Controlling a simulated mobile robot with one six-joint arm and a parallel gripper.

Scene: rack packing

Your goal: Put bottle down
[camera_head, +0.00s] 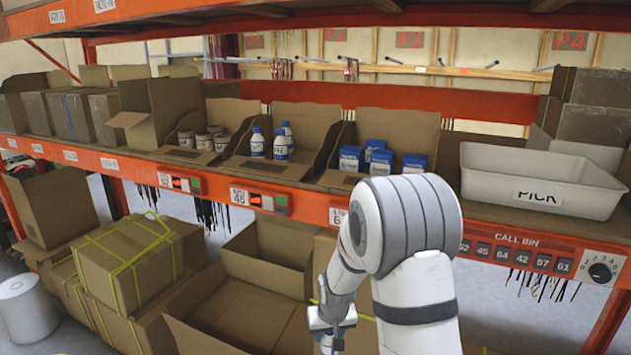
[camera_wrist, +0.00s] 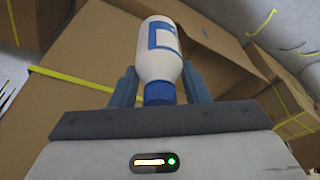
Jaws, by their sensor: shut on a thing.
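A white bottle with a blue cap and a blue-edged label (camera_wrist: 160,55) is between the fingers of my gripper (camera_wrist: 160,85) in the wrist view. My gripper is shut on it, with the blue cap toward the gripper's palm. In the head view my gripper (camera_head: 328,335) is low at the bottom edge, beside open cardboard boxes. Several similar white bottles with blue caps (camera_head: 280,143) stand in a middle shelf bin.
An open cardboard box (camera_head: 240,315) lies below the shelf, left of my gripper, with another open box (camera_head: 270,255) behind it. Strapped closed boxes (camera_head: 125,265) are stacked at left.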

